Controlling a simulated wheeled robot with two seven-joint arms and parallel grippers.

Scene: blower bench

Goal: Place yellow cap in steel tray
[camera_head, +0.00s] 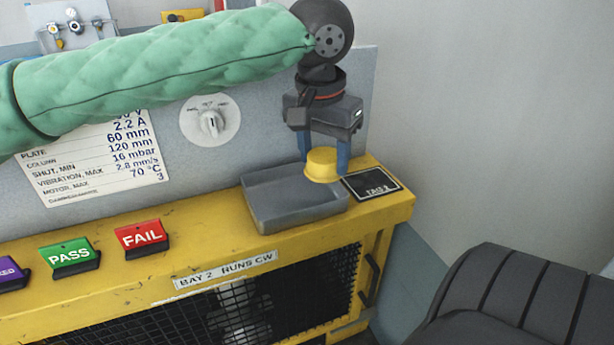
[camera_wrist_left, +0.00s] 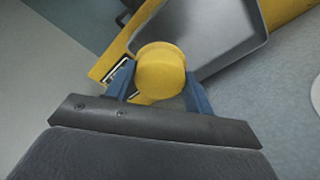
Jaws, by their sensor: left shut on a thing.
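The yellow cap (camera_head: 322,164) is held between the blue fingers of my left gripper (camera_head: 326,158). It also shows in the left wrist view (camera_wrist_left: 161,70), between the fingers of the left gripper (camera_wrist_left: 160,88). The steel tray (camera_head: 285,216) is a shallow grey tray on the yellow bench, and it looks empty. The cap is at the tray's right end, by its back right corner in the head view. Whether it is above the rim or beside it is hard to tell. In the left wrist view the tray (camera_wrist_left: 215,45) lies just beyond the cap. My right gripper is not seen.
A dark label plate (camera_head: 371,184) lies right of the tray. Red FAIL (camera_head: 141,236) and green PASS (camera_head: 69,256) blocks stand to the left on the yellow bench (camera_head: 200,245). A grey panel with a dial (camera_head: 210,121) rises behind.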

